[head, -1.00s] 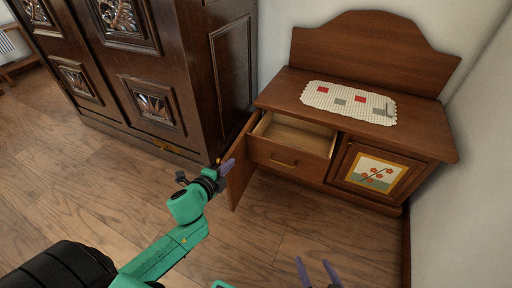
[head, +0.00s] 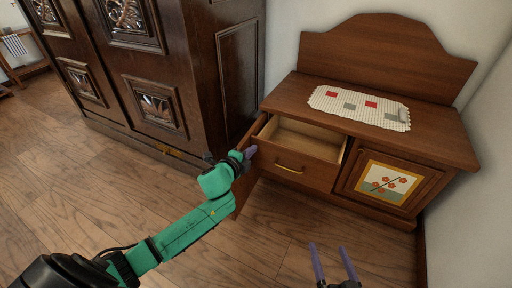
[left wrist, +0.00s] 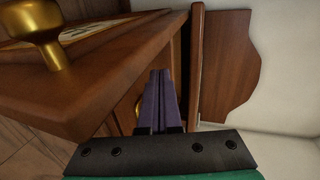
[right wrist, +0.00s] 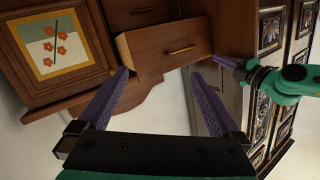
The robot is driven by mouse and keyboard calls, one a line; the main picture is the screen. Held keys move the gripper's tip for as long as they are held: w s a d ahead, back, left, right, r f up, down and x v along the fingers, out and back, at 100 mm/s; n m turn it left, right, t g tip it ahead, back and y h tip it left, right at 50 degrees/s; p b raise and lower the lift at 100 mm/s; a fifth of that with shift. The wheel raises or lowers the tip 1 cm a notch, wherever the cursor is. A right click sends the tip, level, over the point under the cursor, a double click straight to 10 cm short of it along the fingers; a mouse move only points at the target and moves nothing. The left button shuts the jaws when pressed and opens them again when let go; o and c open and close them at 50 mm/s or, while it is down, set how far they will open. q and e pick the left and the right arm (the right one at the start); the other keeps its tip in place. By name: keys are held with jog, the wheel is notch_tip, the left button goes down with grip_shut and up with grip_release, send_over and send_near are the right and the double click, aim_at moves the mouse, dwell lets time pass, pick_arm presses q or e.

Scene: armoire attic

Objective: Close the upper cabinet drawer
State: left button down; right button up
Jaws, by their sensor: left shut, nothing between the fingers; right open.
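The upper drawer (head: 293,168) of the brown wooden cabinet (head: 445,135) stands pulled out, its pale empty inside showing. Its front carries a gold handle (head: 289,169). My left gripper (head: 250,152) is shut and empty at the left front corner of the drawer; I cannot tell whether it touches. In the left wrist view its purple fingers (left wrist: 158,98) are pressed together beside brown wood. My right gripper (head: 332,264) is open and empty, low in front of the cabinet. The right wrist view shows the drawer front (right wrist: 160,56) beyond its spread fingers (right wrist: 158,92).
The right door (head: 385,184) with a flower picture is shut. A dark carved armoire (head: 190,85) stands close on the left. The floor in front is clear.

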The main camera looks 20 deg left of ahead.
aim_at(260, 141)
pick_arm(q)
jog(key=shift+w+b, duration=0.4)
jog(key=shift+w, duration=0.6)
jog(key=shift+w+d, duration=0.15)
jog(key=shift+w, duration=0.55)
pick_arm(e)
jog(key=w+r+t, duration=0.3)
jog(key=r, duration=0.5)
jog(key=w+d+r+t+y, duration=0.1)
jog(key=w+r, duration=0.3)
jog(key=r, duration=0.5)
jog(key=shift+d+n+t, duration=0.2)
jog(key=shift+n+t, duration=0.1)
jog(key=shift+t, duration=0.6)
jog(key=shift+w+f, duration=0.1)
